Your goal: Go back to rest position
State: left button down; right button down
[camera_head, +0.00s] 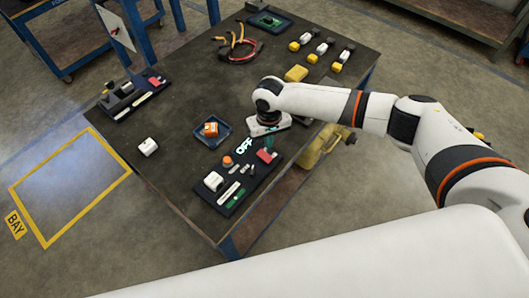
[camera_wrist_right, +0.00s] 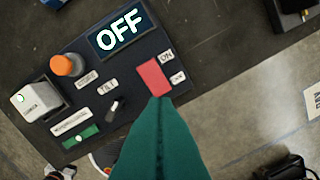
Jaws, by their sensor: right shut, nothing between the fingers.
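My right gripper (camera_head: 270,146) reaches over the table from the right and points down above a dark control panel (camera_head: 226,207). In the right wrist view its green fingers (camera_wrist_right: 160,102) are shut together with nothing between them. Their tips appear at the lower edge of a red rocker switch (camera_wrist_right: 153,78); I cannot tell whether they touch it. A display (camera_wrist_right: 118,32) on the panel reads OFF. The panel also carries an orange knob (camera_wrist_right: 67,65), a white block (camera_wrist_right: 39,102) and a green strip (camera_wrist_right: 81,137). My left gripper is not in view.
A yellow case (camera_head: 318,152) stands beside the table, below my arm.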

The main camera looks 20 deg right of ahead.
dwell(0.3)
jog(key=s+a, duration=0.2)
jog(key=s+a+f+n+y, duration=0.1)
jog(key=s+a, duration=0.1)
jog(key=s+a+f+n, duration=0.1)
jog(key=s+a, duration=0.1)
jog(key=shift+s+a+y, duration=0.1)
jog(key=shift+a+y, duration=0.2)
jog(key=shift+a, duration=0.05)
jog(key=s+a+r+n+y, duration=0.2)
jog(key=s+a+y, duration=0.1)
jog(key=s+a, duration=0.4)
jog(key=s+d+r+m+t+h, duration=0.2)
jog(key=s+d, duration=0.5)
jog(key=d, duration=0.3)
jog(key=s+d+r+m+t+h, duration=0.1)
jog(key=s+d+r+t+h, duration=0.1)
jog(key=s+d, duration=0.6)
notch_tip(320, 180, down, 27)
jog(key=d+g, duration=0.2)
jog(key=d, duration=0.1)
jog(key=s+d+f+g, duration=0.1)
jog(key=s+d+f, duration=0.1)
jog(key=s+f, duration=1.3)
jog(key=shift+s+d+h, duration=0.3)
jog(key=shift+s, duration=0.15)
